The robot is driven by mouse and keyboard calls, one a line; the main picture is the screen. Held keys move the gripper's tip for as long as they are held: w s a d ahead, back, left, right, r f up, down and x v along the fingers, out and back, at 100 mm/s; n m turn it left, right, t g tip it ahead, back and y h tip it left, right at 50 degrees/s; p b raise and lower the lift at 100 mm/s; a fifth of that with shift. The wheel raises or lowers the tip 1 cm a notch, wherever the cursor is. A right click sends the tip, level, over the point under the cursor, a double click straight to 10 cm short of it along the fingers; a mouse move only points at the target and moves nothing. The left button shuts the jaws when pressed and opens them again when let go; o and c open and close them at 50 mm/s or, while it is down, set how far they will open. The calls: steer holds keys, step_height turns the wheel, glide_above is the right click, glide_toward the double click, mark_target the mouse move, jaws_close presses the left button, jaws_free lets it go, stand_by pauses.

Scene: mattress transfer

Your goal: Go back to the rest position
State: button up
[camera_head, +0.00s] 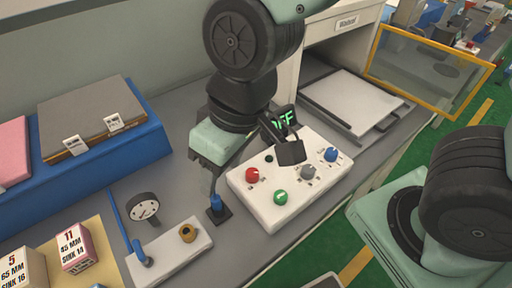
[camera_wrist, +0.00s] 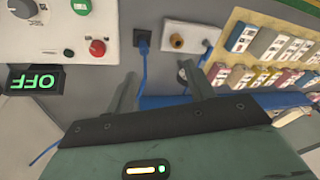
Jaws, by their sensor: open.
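My gripper shows in the wrist view (camera_wrist: 160,74), its two grey fingers apart with nothing between them. In the camera_head view my wrist hangs over the grey worktop, beside the left rear corner of the white control box (camera_head: 270,215). The box has red, green, grey and blue knobs. A green OFF display (camera_wrist: 36,80) stands by it. A black socket with a blue plug (camera_head: 215,203) is at the box's left, clear of the fingers in the wrist view.
A blue stand (camera_head: 160,140) with grey and pink sheets is at the left. A gauge (camera_head: 144,208) and a white block with a brass fitting (camera_head: 188,233) are in front. Labelled boxes (camera_head: 77,245) stand front left. A white panel (camera_head: 350,100) and yellow-framed screen (camera_head: 430,70) are back right.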

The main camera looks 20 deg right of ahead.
steer(key=s+d+h, duration=0.2)
steer(key=s+d, duration=0.1)
steer(key=d, duration=0.3)
steer(key=shift+s+d+r+n+g, duration=0.25)
steer(key=shift+s+d+n+g, duration=0.05)
steer(key=shift+s+d+g, duration=0.1)
stand_by(0.6)
